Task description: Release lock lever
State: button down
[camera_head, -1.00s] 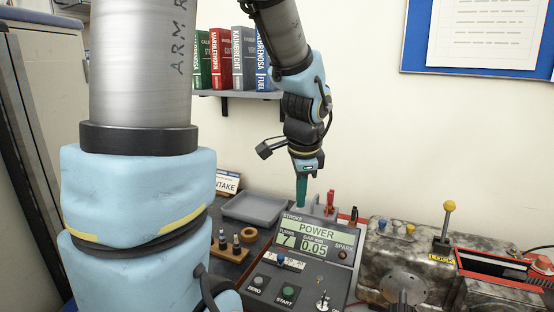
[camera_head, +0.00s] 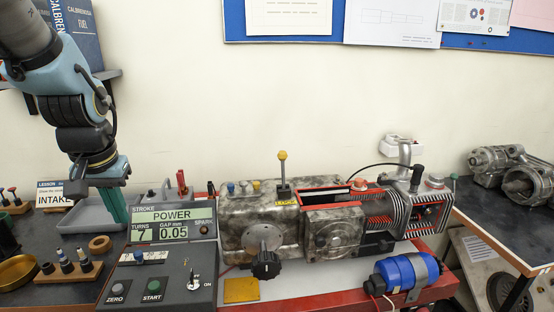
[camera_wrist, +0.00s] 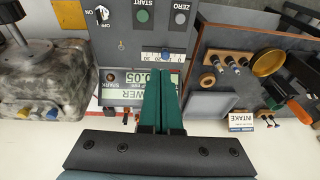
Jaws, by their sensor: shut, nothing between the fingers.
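The lock lever (camera_head: 283,175) has a yellow ball knob on a dark upright stem. It stands on top of the worn grey metal housing (camera_head: 240,213), beside a yellow label reading LOCK (camera_head: 285,202). My gripper (camera_head: 116,218) has teal fingers pointing down at the left, by the back left corner of the control box (camera_head: 205,272), well left of the lever and apart from it. In the wrist view my gripper (camera_wrist: 163,74) is shut and empty over the box's display. The lever itself is not visible in the wrist view; part of the housing (camera_wrist: 40,75) shows at its left.
The control box with its POWER display lies between my gripper and the housing. A red clip (camera_head: 181,183) stands behind it. A grey tray (camera_head: 75,222) and a wooden peg rack (camera_head: 70,271) are at left. A blue cylinder (camera_head: 405,272) lies in front of the engine. Air above the housing is clear.

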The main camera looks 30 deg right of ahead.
jog(key=s+d+r+m+t+h+b, duration=0.1)
jog(key=d+r+m, duration=0.2)
jog(key=d, duration=0.4)
jog(key=s+d+r+m+h+b, duration=0.15)
jog(key=d+m, duration=0.25)
jog(key=d, duration=0.4)
jog(key=s+d+r+m+h+b, duration=0.3)
jog(key=s+d+r+m, duration=0.5)
jog(key=s+d, duration=0.45)
jog(key=p, duration=0.5)
send_over(283, 171)
jog(key=s+a, duration=0.1)
jog(key=s, duration=0.1)
jog(key=shift+n+t, duration=0.4)
jog(key=shift+s+a+f, duration=0.1)
jog(key=shift+a+f, duration=0.05)
jog(key=shift+f, duration=3.1)
